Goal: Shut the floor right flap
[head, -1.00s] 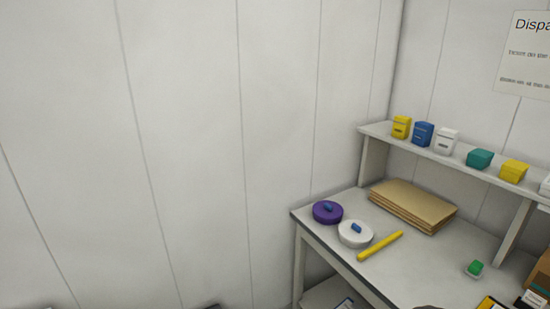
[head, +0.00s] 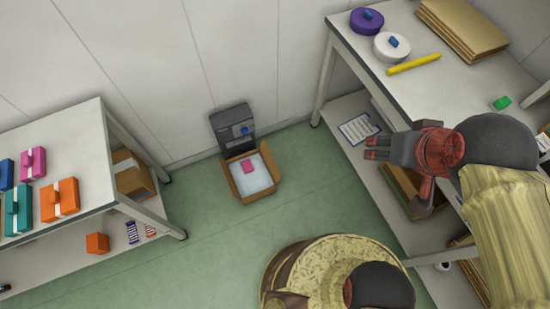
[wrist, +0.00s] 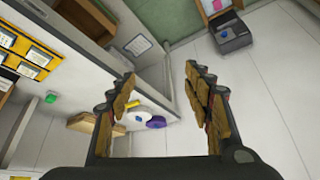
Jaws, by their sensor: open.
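An open cardboard box (head: 235,188) stands on the green floor against a dark grey device by the wall. A pink item (head: 247,166) lies on its white filling. Its right side edge (head: 269,160) shows as a narrow brown strip; whether this is a raised flap is too small to tell. My gripper (head: 368,148) is open and empty, to the right of the box and well apart from it, near the right bench. In the wrist view my gripper (wrist: 160,77) has its fingers spread with nothing between them, and only a bit of the box shows at the top edge.
The dark grey device (head: 232,124) stands behind the box; it also shows in the wrist view (wrist: 232,35). A white bench (head: 400,95) is at the right, and a shelf table (head: 85,130) with coloured boxes at the left. Green floor (head: 215,235) is clear in front of the box.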

